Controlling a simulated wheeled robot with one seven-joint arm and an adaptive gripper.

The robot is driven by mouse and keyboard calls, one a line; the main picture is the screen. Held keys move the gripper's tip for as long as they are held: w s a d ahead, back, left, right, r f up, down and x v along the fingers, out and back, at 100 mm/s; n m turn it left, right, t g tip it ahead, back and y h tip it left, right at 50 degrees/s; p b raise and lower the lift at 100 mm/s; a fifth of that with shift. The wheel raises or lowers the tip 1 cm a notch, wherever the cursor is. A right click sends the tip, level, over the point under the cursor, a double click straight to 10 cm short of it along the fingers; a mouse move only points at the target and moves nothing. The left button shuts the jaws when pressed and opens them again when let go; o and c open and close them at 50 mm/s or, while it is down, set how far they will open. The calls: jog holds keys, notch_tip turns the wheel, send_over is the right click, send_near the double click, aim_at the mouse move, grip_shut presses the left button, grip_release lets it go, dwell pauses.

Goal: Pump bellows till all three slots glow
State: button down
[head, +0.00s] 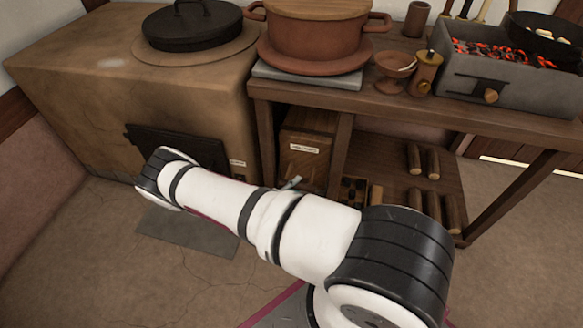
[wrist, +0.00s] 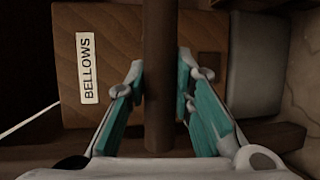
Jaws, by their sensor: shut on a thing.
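The bellows, a brown wooden box labelled BELLOWS, stands under the table in the head view (head: 305,168) and fills the wrist view (wrist: 185,55). A dark wooden bar (wrist: 158,75), which looks like its handle, crosses in front of it. My gripper (wrist: 157,95) has its teal fingers on both sides of this bar and is shut on it. The clay stove (head: 90,100) has a dark front plate (head: 165,142), partly behind my arm, without visible glow. I cannot make out three slots.
On the table (head: 400,95) stand a lidded clay pot (head: 318,30), a bowl (head: 393,83) and a grey brazier (head: 470,85) with glowing coals. Short logs (head: 432,162) lie on the lower shelf. Table legs flank the bellows closely. The floor at left front is clear.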

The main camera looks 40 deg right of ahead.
jog(key=s+a+p, duration=0.2)
jog(key=s+a, duration=0.4)
jog(key=a, duration=0.2)
jog(key=shift+s+a, duration=0.15)
jog(key=shift+f, duration=0.1)
jog(key=c, duration=1.4)
grip_release()
jog(key=shift+o, duration=0.2)
jog(key=v, duration=1.2)
